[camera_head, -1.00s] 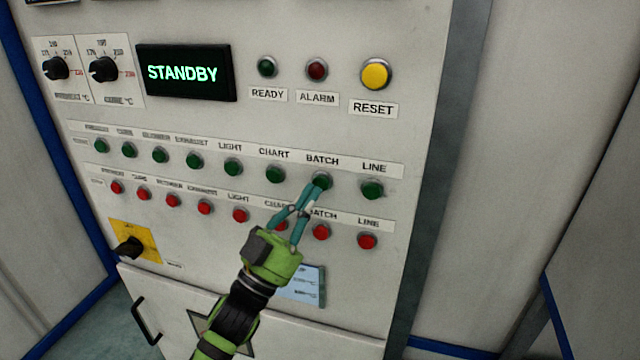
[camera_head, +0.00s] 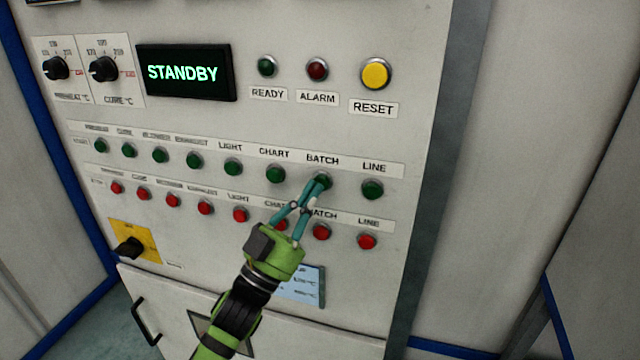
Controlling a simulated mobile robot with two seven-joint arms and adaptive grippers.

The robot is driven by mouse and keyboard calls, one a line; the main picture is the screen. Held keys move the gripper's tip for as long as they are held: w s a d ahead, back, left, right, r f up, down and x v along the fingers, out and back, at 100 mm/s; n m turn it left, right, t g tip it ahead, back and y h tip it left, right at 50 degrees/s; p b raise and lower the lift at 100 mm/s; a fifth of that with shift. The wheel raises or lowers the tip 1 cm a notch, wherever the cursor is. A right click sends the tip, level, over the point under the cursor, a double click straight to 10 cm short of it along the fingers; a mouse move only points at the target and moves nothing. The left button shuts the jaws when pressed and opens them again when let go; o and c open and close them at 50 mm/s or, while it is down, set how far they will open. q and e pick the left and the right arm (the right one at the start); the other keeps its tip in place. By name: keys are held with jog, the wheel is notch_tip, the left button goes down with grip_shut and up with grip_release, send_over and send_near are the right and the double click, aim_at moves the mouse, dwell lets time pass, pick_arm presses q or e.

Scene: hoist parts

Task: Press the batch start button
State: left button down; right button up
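The green batch start button (camera_head: 325,180) sits in the upper button row under the BATCH label, between the CHART and LINE buttons. My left gripper (camera_head: 318,183) reaches up from below, its teal fingers brought together at the tips. The fingertips overlap the lower left of the green batch button; whether they touch it or push it in cannot be told. Nothing shows between the fingers. The red batch button (camera_head: 320,232) is below, just right of the fingers. My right gripper is not in view.
The green CHART button (camera_head: 275,174) and green LINE button (camera_head: 372,189) flank the batch button. The display (camera_head: 186,73) reads STANDBY. The yellow RESET button (camera_head: 375,74) is above right. A yellow-plated rotary switch (camera_head: 133,243) and a door handle (camera_head: 146,320) are lower left.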

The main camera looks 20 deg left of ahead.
pick_arm(q)
jog(key=shift+w, duration=0.45)
dwell(0.3)
jog(key=shift+s, duration=0.9)
jog(key=shift+s+a+p, duration=0.1)
jog(key=shift+s+p, duration=0.5)
jog(key=shift+s, duration=1.85)
